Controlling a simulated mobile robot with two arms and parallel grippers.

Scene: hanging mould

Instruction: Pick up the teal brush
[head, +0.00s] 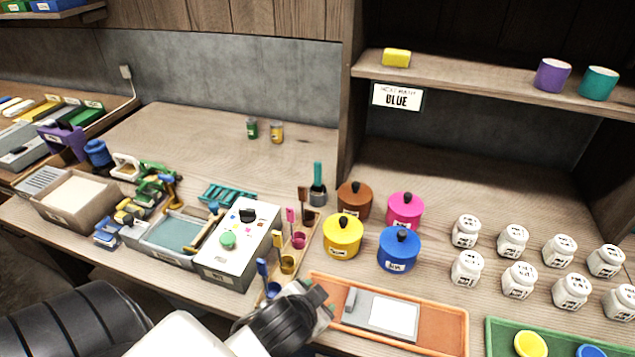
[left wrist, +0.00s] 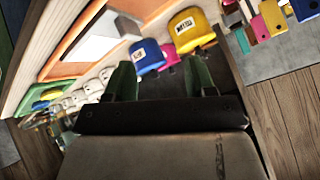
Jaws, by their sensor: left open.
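My left gripper (head: 323,303) is near the front of the table, by the left end of the orange tray, well in front of the teal brush. In the left wrist view the left gripper (left wrist: 161,78) has its two fingers apart with nothing held between them. My right gripper is not in view.
Pink, brown, yellow and blue brushes stand in a row (head: 290,215) between a grey control box (head: 238,243) and lidded pots (head: 342,235). An orange tray (head: 455,326) lies at the front. Several white jars (head: 513,240) stand right. The table's back left is mostly clear.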

